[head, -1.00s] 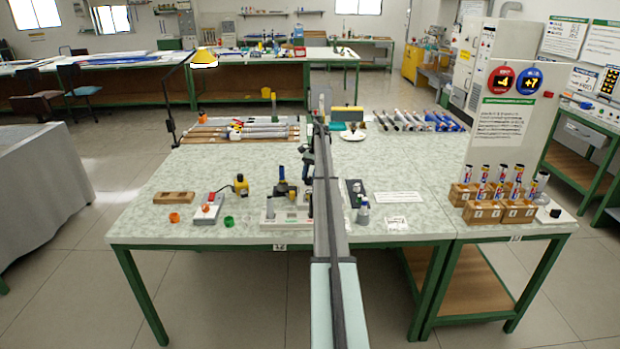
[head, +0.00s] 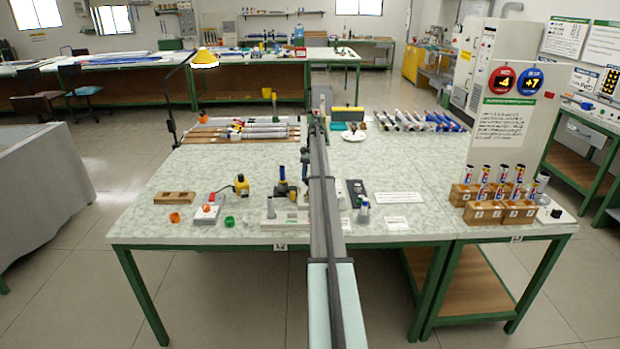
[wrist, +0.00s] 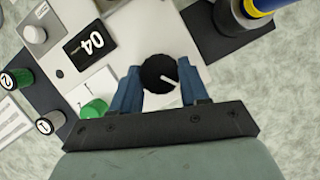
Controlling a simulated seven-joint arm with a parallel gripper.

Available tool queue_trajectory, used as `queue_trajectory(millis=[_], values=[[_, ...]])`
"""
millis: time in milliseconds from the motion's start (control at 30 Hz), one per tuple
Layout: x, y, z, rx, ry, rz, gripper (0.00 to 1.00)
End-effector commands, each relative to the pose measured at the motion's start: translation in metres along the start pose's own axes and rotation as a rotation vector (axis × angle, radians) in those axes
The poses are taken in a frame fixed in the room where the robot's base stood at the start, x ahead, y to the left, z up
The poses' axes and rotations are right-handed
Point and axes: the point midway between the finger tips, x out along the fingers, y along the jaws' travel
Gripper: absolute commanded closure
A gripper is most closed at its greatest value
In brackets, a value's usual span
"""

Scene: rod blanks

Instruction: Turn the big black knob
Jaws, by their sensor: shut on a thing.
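The big black knob (wrist: 158,72) is round with a white pointer line, which points to the lower right in the wrist view. It sits on a white panel (wrist: 140,30). My gripper (wrist: 160,82) is shut on the knob, with one blue finger on each side of it. In the head view my arm hides the knob and the gripper.
Wooden blocks with upright rods (head: 495,200) stand at the table's right.

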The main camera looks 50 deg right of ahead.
Motion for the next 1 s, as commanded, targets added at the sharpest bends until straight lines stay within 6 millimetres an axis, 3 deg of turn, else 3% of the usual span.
queue_trajectory(millis=[100, 133, 367, 733, 1000], values=[[-0.0012, 0.0009, -0.0021, 0.003, 0.006, 0.0, 0.86], [-0.0012, 0.0008, -0.0021, 0.003, 0.006, 0.0, 0.53], [-0.0006, 0.0003, -0.0011, 0.002, 0.003, 0.0, 0.31], [-0.0002, 0.0006, -0.0004, 0.024, 0.002, -0.01, 0.3], [0.0003, 0.0021, 0.0008, 0.194, 0.001, -0.081, 0.3]])
